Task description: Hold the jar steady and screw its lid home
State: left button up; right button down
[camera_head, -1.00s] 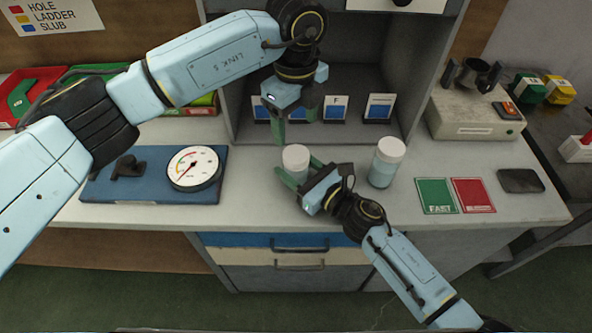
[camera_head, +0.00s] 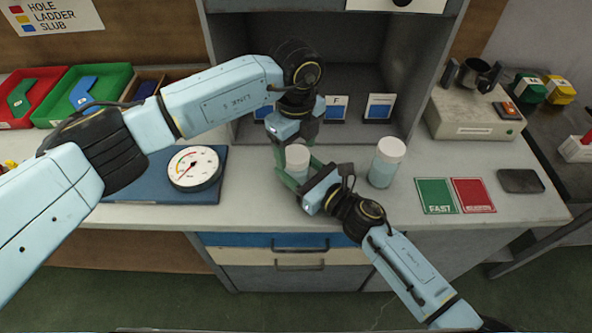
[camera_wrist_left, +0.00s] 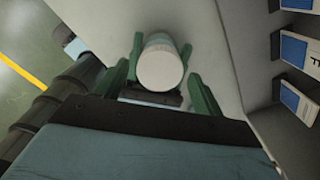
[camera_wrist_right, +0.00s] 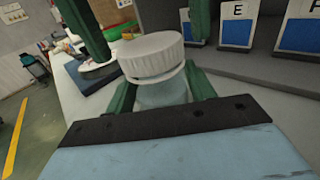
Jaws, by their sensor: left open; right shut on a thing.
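A small clear jar (camera_wrist_right: 162,93) with a white ribbed lid (camera_wrist_right: 152,55) stands on the counter. My right gripper (camera_head: 296,180) is shut around the jar's body, its green fingers on both sides below the lid. The lid (camera_head: 297,155) sits on the jar's mouth; a dark line shows under its rim in the right wrist view. I cannot tell how tightly it is seated. My left gripper (camera_head: 296,142) points down just above the lid, open. In the left wrist view its fingers (camera_wrist_left: 160,88) stand wide on either side of the lid (camera_wrist_left: 160,66), apart from it.
A second white-lidded jar (camera_head: 387,163) stands to the right. A dial gauge (camera_head: 194,168) on a blue base is at left, under my left arm. Green (camera_head: 436,196) and red (camera_head: 473,195) cards lie at right. Label cards (camera_head: 336,108) stand in the cubby behind.

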pick_arm(q)
jog(key=shift+f, duration=0.4)
jog(key=shift+c, duration=0.2)
